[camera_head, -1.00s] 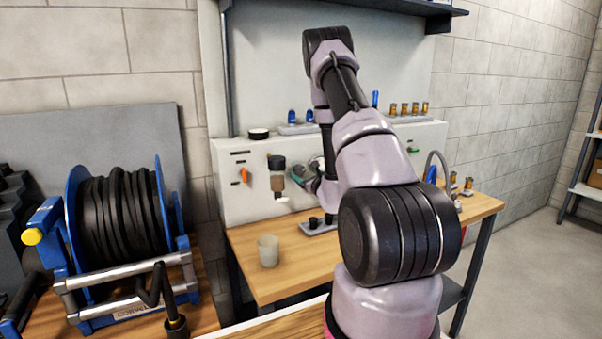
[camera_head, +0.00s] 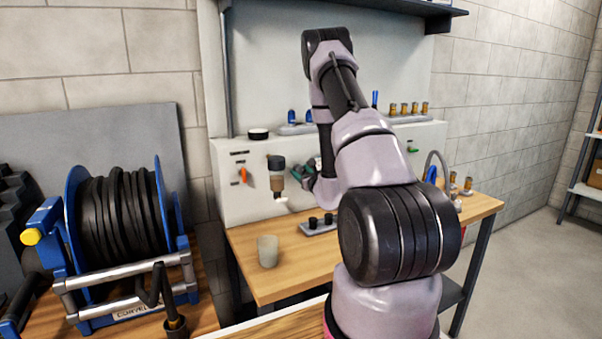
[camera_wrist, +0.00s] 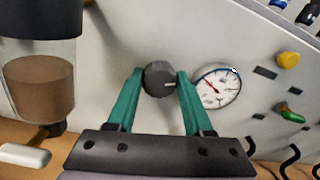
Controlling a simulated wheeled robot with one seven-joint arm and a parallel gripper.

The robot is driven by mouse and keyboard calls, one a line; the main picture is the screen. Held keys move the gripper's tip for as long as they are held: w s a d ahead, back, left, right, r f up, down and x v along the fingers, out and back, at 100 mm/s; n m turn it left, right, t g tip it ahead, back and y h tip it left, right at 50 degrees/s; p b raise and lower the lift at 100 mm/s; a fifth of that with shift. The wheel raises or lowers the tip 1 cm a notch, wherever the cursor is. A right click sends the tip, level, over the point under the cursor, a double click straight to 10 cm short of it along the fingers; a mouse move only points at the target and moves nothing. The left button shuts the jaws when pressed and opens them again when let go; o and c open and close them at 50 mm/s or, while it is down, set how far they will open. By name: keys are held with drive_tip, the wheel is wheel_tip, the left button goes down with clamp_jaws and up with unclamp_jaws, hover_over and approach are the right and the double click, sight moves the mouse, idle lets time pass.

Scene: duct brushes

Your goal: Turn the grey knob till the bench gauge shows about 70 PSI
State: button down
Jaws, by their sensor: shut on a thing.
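The round bench gauge (camera_wrist: 217,89) is just right of the knob. Its face is white with a red needle pointing up and left; the numbers are too small to read. In the head view my gripper (camera_head: 312,170) shows partly at the panel, and my arm hides the knob and gauge.
A filter bowl (camera_wrist: 40,80) with brown contents hangs left of my gripper. A yellow knob (camera_wrist: 288,59) and a green lever (camera_wrist: 291,116) are on the panel to the right. A cup (camera_head: 267,251) stands on the wooden bench (camera_head: 290,278). A hose reel (camera_head: 123,220) is at left.

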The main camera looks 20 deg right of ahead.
drive_tip(key=m, duration=0.5)
drive_tip(key=shift+m, duration=2.2)
drive_tip(key=shift+c, duration=1.5)
unclamp_jaws()
drive_tip(key=shift+s, duration=0.1)
